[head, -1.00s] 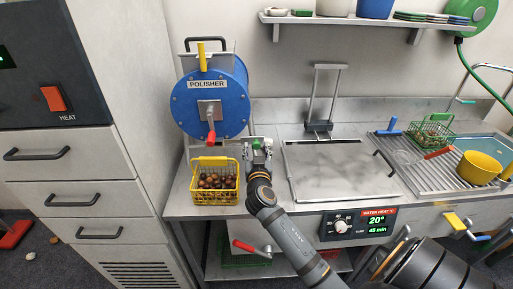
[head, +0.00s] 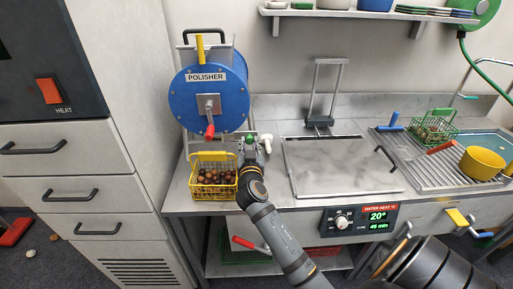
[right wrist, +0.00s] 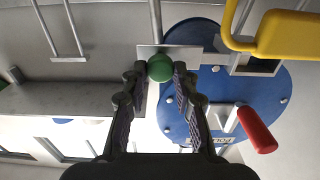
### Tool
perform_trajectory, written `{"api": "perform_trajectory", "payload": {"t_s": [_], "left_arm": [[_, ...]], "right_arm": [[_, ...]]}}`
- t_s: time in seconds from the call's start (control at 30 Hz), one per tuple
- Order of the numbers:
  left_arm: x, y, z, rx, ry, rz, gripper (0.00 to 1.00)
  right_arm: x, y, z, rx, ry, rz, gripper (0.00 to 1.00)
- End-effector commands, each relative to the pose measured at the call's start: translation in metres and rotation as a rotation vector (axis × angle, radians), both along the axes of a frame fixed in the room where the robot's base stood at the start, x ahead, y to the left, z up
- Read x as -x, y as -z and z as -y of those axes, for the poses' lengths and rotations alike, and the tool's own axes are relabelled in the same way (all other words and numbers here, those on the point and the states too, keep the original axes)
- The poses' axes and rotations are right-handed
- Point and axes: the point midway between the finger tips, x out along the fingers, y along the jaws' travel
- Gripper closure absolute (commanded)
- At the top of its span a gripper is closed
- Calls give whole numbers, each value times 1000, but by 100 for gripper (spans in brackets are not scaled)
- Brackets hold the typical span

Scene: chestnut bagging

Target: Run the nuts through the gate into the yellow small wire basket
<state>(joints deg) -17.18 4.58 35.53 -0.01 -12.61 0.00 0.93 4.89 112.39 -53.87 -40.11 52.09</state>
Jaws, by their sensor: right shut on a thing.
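The yellow wire basket (head: 214,192) stands on the counter below the blue polisher (head: 209,98), and brown nuts lie inside it. Its raised yellow handle appears large at the upper right in the right wrist view (right wrist: 288,35). My right gripper (head: 250,143) is beside the polisher's lower right, just right of and behind the basket. It is shut on a green knob (right wrist: 160,68) in front of a grey plate. The polisher's red crank handle (right wrist: 257,130) is to the right of the fingers there. My left gripper is out of view.
A flat grey lid (head: 340,168) covers the middle of the counter. A green wire basket (head: 434,128) and a yellow bowl (head: 480,163) are on the ribbed drainer at right. A white fitting (head: 266,139) is close to my right gripper.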

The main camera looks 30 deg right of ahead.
Motion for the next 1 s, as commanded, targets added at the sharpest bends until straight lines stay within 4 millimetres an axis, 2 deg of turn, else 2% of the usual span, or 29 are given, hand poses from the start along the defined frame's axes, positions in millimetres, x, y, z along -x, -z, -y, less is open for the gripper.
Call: {"api": "perform_trajectory", "payload": {"t_s": [0.03,0.13,0.27,0.5,0.53,0.67,0.7,1.0], "left_arm": [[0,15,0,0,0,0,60],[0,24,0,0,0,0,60],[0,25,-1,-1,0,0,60],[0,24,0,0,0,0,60],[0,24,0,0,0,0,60],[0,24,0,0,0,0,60],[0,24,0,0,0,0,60],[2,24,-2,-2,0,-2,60]], "right_arm": [[-6,7,-9,-8,-1,7,100],[-13,5,-21,-6,-1,5,100],[-17,1,-28,-1,-3,2,100],[-17,-1,-28,-1,-3,2,100],[-17,-1,-28,-1,-4,3,69],[-17,-1,-28,-1,-3,3,51],[-17,-1,-28,-1,-3,3,48],[-17,-3,-27,-1,-2,3,48]]}}
